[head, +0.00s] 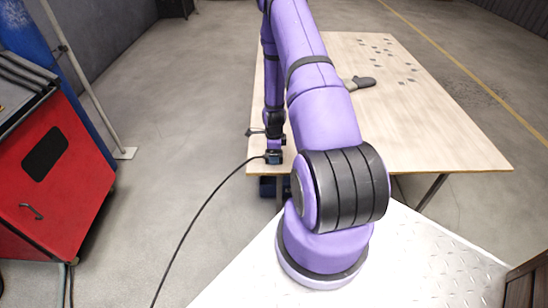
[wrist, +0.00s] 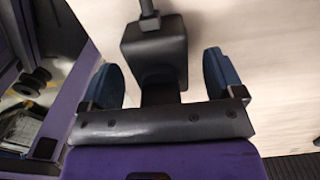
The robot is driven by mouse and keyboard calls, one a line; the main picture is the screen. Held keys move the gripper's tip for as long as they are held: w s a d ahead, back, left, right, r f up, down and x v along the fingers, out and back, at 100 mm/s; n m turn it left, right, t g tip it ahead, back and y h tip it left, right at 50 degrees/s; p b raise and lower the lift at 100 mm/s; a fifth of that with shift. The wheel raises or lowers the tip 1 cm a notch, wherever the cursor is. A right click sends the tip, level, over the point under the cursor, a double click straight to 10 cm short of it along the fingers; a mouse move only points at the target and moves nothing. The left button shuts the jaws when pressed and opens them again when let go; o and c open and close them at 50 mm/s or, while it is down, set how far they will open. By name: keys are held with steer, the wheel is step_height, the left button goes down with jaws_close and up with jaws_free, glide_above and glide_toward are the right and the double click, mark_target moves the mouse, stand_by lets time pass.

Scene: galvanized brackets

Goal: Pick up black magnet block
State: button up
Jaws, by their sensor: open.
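The black magnet block (wrist: 155,48) shows in the wrist view, with a thin dark rod rising from it toward the top edge. It lies between the two blue finger pads of my gripper (wrist: 161,68), with a visible gap on each side. My gripper is open and holds nothing. In the head view my gripper (head: 273,157) is low at the near left edge of the wooden table (head: 440,145). A small dark rod shows just left of my wrist there, but the block itself is mostly hidden by my arm.
A grey glove-like item (head: 362,82) lies mid-table, partly behind my arm. Several small metal pieces (head: 405,66) are scattered toward the far end. A red cabinet (head: 55,180) stands at left. A black cable (head: 205,210) runs to the gripper area. The table's right side is clear.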

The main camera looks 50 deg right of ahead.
steer(key=shift+c, duration=0.4)
steer(key=c, duration=1.4)
steer(key=shift+o, duration=0.2)
steer(key=shift+r, duration=0.1)
